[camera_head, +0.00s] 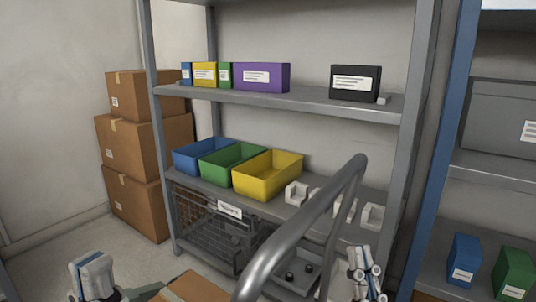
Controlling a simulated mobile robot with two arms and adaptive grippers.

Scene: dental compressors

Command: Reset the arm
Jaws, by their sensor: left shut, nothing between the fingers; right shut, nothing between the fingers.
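My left gripper (92,265) is at the bottom left edge of the head view, low over the floor and left of the shelf. It is shut and empty. My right gripper (362,258) is at the bottom right, in front of the shelf's lower part. It is shut and holds nothing. Most of both arms is cut off by the bottom edge.
A grey shelf (270,98) holds blue (200,156), green (230,160) and yellow (268,175) bins, with small boxes above. A grey metal rail (305,225) rises in the foreground. Cardboard boxes (140,145) are stacked left. A blue-framed shelf (445,130) stands right.

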